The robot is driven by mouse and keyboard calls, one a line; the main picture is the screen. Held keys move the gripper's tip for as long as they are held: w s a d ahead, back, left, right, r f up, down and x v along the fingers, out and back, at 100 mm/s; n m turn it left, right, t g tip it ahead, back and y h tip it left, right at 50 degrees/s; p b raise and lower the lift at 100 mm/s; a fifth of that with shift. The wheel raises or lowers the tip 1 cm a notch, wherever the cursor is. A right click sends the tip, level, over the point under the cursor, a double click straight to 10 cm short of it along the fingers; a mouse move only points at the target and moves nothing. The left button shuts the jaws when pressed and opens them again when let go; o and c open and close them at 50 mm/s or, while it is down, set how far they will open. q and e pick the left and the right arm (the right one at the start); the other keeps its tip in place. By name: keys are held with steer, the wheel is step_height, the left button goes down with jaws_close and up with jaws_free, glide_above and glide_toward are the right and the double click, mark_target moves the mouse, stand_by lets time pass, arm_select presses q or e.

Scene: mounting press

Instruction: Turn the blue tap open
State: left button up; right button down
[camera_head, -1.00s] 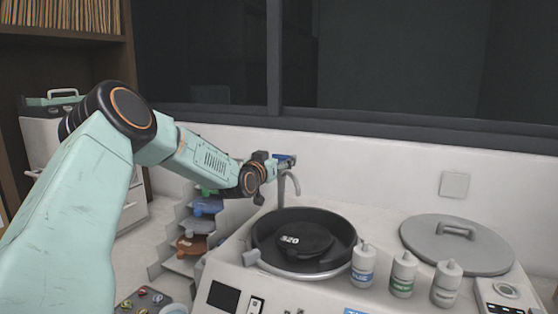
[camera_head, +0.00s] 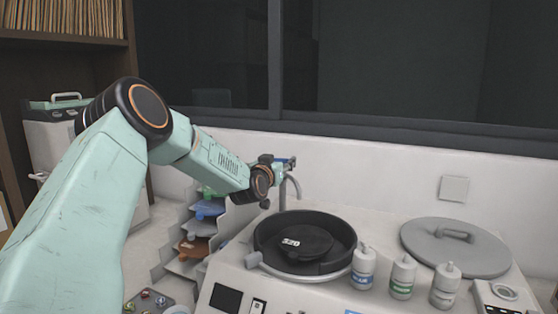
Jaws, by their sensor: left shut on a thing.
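The blue tap (camera_head: 291,162) shows as a small blue handle at the wall, above a curved grey spout (camera_head: 291,184). The spout bends over the back of a round black bowl. My left gripper (camera_head: 281,164) is at the blue handle and shut on it. The fingers are small in this view and partly hidden by the wrist, so the exact grip is hard to see. My right gripper is not in view.
The black bowl (camera_head: 262,238) holds a disc marked 320. Several white bottles (camera_head: 403,277) stand along its front right. A grey lid (camera_head: 456,247) lies at the right. A stepped rack (camera_head: 171,266) of coloured items stands left of the machine.

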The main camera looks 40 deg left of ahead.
arm_select(q)
steer(key=shift+w+d+r+n+g+y+p, duration=0.15)
steer(key=shift+n+g+y+p, duration=0.3)
steer(key=shift+n+y, duration=0.35)
steer(key=shift+w+d+f+n+g+y+p, duration=0.15)
steer(key=shift+n+g+y+p, duration=0.3)
steer(key=shift+y, duration=0.55)
steer(key=shift+d+r+n+g+y+p, duration=0.15)
steer(key=shift+n+g+y+p, duration=0.2)
steer(key=shift+n+g+y, duration=0.8)
steer(key=shift+g+y, duration=0.25)
